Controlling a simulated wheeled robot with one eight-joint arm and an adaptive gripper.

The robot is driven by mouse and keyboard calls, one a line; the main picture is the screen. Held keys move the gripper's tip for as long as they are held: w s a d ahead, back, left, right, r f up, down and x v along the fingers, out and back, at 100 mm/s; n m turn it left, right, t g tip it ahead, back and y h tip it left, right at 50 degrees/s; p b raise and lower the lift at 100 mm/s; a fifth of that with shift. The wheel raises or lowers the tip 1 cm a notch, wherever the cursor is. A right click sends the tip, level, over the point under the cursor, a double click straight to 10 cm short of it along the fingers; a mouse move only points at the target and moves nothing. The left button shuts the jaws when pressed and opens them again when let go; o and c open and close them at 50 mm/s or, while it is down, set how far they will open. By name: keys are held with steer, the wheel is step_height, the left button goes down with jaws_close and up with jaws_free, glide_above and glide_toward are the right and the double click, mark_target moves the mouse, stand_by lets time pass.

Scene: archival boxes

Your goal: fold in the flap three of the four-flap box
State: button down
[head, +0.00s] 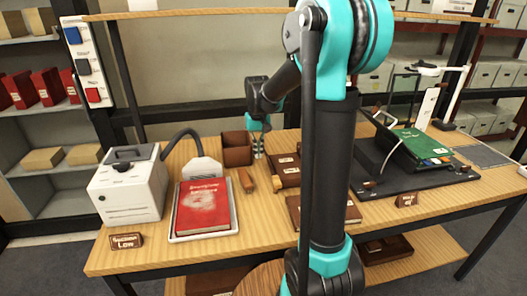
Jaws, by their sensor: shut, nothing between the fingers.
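My gripper (258,148) points down over the middle of the table and is shut with nothing in it. It is beside an open brown square container (236,150), on that container's right. Brown pieces with pale labels (285,168) lie just right of my gripper, partly hidden behind my arm. Another flat brown piece (296,208) lies nearer the front, also partly covered by my arm. I cannot tell which of these is the four-flap box or its flap three, nor whether my gripper touches any of them.
A red book (203,205) lies on a white tray (234,222), beside a white machine (128,187) with a hose. A brown-handled tool (246,181) lies near the middle. A green book (422,143) rests at a black stand on the right. Some wood (260,214) is bare in front.

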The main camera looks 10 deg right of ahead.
steer(key=shift+d, duration=0.1)
steer(key=shift+d, duration=2.85)
steer(key=a+r, duration=0.3)
steer(key=r, duration=0.7)
